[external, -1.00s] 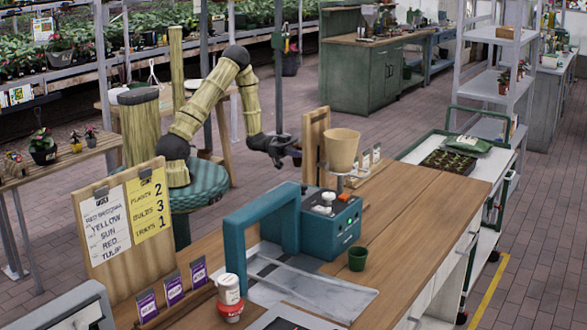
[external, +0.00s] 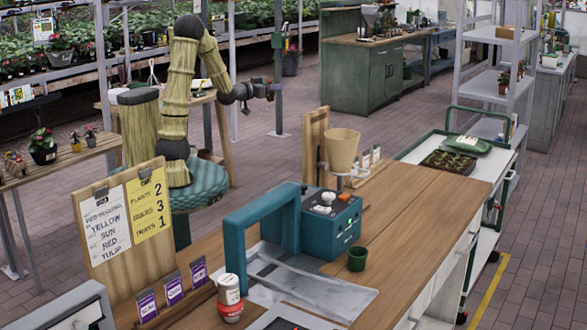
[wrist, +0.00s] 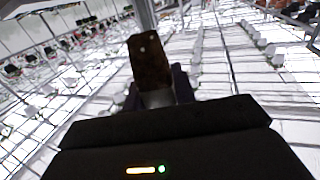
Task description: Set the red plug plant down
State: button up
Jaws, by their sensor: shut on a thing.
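My gripper (external: 268,89) is raised in the air, above and behind the wooden workbench (external: 415,205), with nothing directly beneath it but floor. In the wrist view my gripper (wrist: 155,90) is shut on a dark brown, block-like thing (wrist: 150,58), which looks like the soil plug of the red plug plant. No red shows on it. In the external view the held thing is too small to make out. The plug is clear of every surface.
A teal machine (external: 330,228) with a tan pot (external: 342,150) beside it stands on the bench. A small green pot (external: 357,258) is in front. A dark plug tray (external: 447,163) lies on the white cart (external: 410,155). Bare bench top lies right of the machine.

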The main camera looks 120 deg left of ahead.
jog(key=s, duration=0.1)
jog(key=s+r+n+g, duration=0.1)
jog(key=s+r+g, duration=0.1)
jog(key=shift+s+d+n+y, duration=0.3)
jog(key=shift+d, duration=0.05)
jog(key=shift+w, duration=0.1)
dwell(3.2)
jog(key=w+d+f+m+t+h, duration=0.2)
jog(key=w+f+m+t+h, duration=0.7)
jog(key=w, duration=0.8)
jog(key=w+d+f+m+t+h, duration=0.5)
jog(key=w+d+f+m+h, duration=0.3)
jog(key=d+f+h, duration=0.2)
jog(key=shift+d+f+h, duration=0.3)
jog(key=shift+d+f, duration=0.4)
jog(key=shift+d, duration=0.35)
